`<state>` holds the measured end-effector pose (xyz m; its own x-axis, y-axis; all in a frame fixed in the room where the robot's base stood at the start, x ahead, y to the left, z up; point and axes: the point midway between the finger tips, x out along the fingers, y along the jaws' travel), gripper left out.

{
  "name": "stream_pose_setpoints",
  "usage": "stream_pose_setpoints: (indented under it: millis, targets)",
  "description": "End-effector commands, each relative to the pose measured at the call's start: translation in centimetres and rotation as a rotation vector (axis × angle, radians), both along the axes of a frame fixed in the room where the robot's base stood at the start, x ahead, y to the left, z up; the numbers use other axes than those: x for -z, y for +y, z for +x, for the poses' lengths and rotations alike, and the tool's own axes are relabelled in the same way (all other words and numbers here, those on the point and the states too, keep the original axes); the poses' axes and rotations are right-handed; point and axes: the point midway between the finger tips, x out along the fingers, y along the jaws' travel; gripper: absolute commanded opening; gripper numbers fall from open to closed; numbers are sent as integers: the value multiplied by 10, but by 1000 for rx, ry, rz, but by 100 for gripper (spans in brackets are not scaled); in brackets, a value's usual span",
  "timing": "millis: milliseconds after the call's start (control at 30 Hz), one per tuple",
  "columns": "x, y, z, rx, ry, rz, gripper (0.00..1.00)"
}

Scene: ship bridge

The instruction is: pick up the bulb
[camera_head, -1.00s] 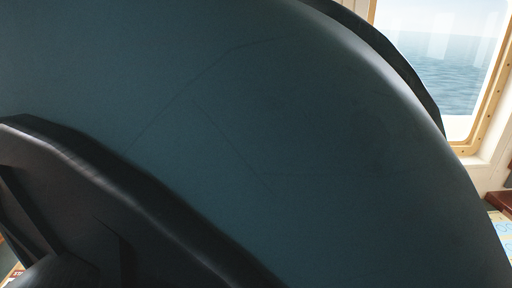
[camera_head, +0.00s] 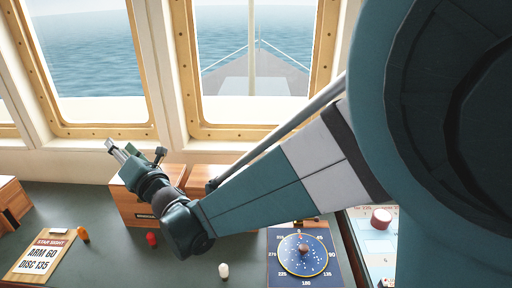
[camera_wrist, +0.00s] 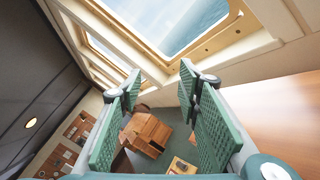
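Three small bulb-like pieces lie or stand on the dark green counter in the head view: an orange one (camera_head: 82,234) at the left, a red one (camera_head: 152,239) near the middle, and a white one (camera_head: 223,270) at the front. Which is the bulb of the task I cannot tell. My gripper (camera_head: 135,152) is raised above the counter near the windows, pointing up and left, well apart from these pieces. In the wrist view my gripper (camera_wrist: 160,76) is open, with nothing between its green ribbed pads.
A wooden box (camera_head: 125,203) stands behind the red piece. A sign reading "ARM 60 DISC 135" (camera_head: 45,254) lies at the left. A blue dial board (camera_head: 283,274) is at the right. Windows line the back.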

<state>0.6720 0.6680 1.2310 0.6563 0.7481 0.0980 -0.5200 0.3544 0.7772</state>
Motion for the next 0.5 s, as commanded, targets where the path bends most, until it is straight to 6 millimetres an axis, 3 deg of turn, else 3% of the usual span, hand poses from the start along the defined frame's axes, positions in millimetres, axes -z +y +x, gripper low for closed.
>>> stream_pose_setpoints:
  millis: [33,200,500]
  targets:
    - [-14,-24,12,27,25,15,34]
    - [-28,-95,47,120,99,47,34]
    - [-9,-225,101,318,148,-1,34]
